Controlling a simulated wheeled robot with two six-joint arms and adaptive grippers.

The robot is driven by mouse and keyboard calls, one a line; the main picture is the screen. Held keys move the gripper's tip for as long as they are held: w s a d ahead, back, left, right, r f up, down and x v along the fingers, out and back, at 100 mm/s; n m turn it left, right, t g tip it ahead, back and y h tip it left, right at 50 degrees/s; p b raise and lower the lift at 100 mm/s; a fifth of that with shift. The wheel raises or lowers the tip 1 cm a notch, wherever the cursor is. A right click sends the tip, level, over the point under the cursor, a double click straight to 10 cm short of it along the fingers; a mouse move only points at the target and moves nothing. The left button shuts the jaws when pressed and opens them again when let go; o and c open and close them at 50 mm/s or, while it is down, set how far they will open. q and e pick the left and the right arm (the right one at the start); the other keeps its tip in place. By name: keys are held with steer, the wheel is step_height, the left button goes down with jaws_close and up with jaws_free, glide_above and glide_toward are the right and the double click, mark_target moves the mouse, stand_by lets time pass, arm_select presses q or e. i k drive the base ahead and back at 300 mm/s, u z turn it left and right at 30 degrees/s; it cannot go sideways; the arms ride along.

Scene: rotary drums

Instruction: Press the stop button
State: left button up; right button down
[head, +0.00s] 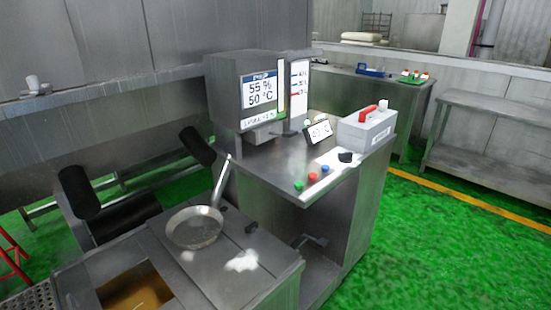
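A small row of round buttons sits along the front edge of the steel control cabinet's top (270,165). The red button (313,177) is in the middle, with a green button (298,186) to its left and a blue button (325,168) to its right. No label can be read beside them, so I cannot tell by text which one is stop. A black knob (345,157) sits further right. Neither of my grippers shows in the head view, and nothing is seen touching the buttons.
A display box (262,88) reading 55 % and 50 °C stands behind the buttons. A grey case with a red handle (366,130) and a small sign (319,131) share the cabinet top. A pan (194,228) rests on the lower counter. Green floor (430,240) is clear at right.

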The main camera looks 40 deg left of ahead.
mark_target(312, 177)
steer(key=u, duration=1.1)
steer(key=i, duration=1)
steer(key=u, duration=1.25)
